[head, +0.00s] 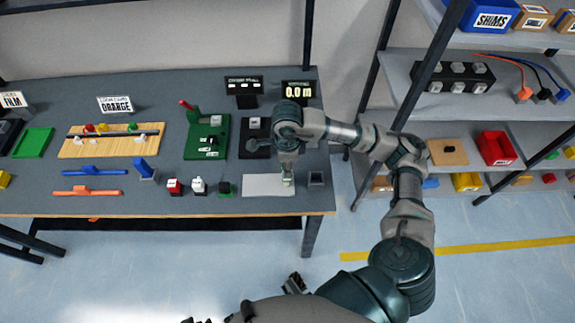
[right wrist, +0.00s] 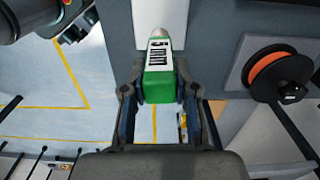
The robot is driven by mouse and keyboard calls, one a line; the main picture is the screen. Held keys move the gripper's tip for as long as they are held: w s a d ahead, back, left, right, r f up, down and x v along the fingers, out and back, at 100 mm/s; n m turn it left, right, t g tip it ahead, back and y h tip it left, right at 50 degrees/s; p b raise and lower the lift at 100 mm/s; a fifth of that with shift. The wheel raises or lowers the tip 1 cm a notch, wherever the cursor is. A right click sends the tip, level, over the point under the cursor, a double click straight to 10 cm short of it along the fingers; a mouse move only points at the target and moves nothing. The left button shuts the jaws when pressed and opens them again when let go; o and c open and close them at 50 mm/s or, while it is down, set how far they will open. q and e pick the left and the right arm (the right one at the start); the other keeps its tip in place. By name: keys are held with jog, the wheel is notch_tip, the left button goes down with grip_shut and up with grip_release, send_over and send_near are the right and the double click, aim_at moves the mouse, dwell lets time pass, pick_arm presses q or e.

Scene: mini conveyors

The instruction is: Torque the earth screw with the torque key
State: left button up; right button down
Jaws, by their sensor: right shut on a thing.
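My right gripper (head: 287,180) is low over a pale mat (head: 256,188) at the table's front right. In the right wrist view its fingers (right wrist: 163,100) are shut on a green block (right wrist: 158,86) with a white label. An orange bar-shaped tool (head: 88,191) and a blue one (head: 89,171) lie at the front left; I cannot tell which is the torque key. I cannot pick out the earth screw. My left gripper does not show clearly.
A green fixture (head: 194,152) stands mid-table. A display (head: 297,90) seems to read 0.0. Shelves (head: 510,130) stand at right. An orange spool (right wrist: 275,73) shows in the wrist view.

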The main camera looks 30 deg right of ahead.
jog(key=shift+r, duration=0.5)
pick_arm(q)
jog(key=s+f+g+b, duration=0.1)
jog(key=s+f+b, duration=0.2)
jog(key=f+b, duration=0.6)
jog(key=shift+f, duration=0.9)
pick_arm(e)
jog(key=n, duration=2.3)
jog(key=shift+w, duration=0.15)
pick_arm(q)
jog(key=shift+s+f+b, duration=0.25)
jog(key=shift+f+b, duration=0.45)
pick_arm(e)
jog(key=shift+f, duration=0.7)
